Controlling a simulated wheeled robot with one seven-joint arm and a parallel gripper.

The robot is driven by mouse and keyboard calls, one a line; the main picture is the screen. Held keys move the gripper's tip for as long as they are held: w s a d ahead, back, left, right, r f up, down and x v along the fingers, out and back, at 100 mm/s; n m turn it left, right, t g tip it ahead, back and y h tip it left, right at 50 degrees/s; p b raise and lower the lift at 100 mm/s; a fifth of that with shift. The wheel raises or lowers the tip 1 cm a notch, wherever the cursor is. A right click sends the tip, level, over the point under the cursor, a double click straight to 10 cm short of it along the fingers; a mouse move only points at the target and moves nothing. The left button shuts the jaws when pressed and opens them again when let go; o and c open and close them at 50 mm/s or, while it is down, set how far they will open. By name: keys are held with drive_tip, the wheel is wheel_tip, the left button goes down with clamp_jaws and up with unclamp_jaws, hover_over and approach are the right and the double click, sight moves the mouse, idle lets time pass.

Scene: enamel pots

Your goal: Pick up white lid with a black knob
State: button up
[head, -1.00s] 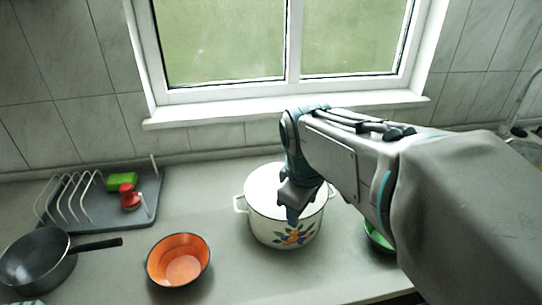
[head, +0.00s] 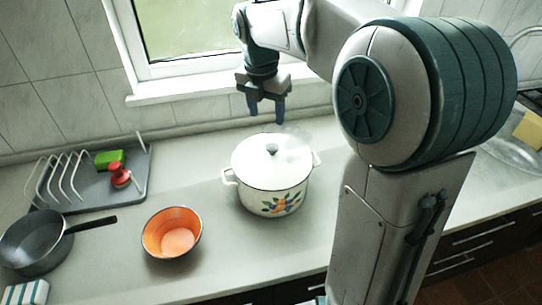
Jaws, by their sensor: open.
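The white lid (head: 254,162) with a black knob (head: 272,149) sits on a white enamel pot (head: 276,200) with painted flowers and two side handles. The pot stands on the counter near the middle of the head view. My gripper (head: 266,117) points downward above and slightly behind the knob in the picture. Its two fingers are apart with nothing between them, and it does not touch the lid.
An orange bowl (head: 172,236) stands left of the pot. A sink (head: 515,148) lies at right.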

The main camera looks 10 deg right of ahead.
hover_over(272, 146)
drive_tip(key=s+a, duration=0.1)
wheel_tip(272, 146, down, 7)
drive_tip(key=shift+a+r, duration=0.1)
drive_tip(key=shift+w+d+f+p, duration=0.1)
drive_tip(key=shift+d+f+p, duration=0.05)
drive_tip(key=shift+f, duration=0.75)
drive_tip(key=shift+w+d+f+p, duration=0.1)
drive_tip(key=shift+d+f, duration=0.1)
drive_tip(key=shift+f, duration=0.75)
drive_tip(key=shift+w+d+f+p, duration=0.1)
drive_tip(key=shift+d+f+p, duration=0.05)
drive_tip(key=shift+f, duration=0.75)
drive_tip(key=shift+c, duration=0.3)
drive_tip(key=c, duration=0.9)
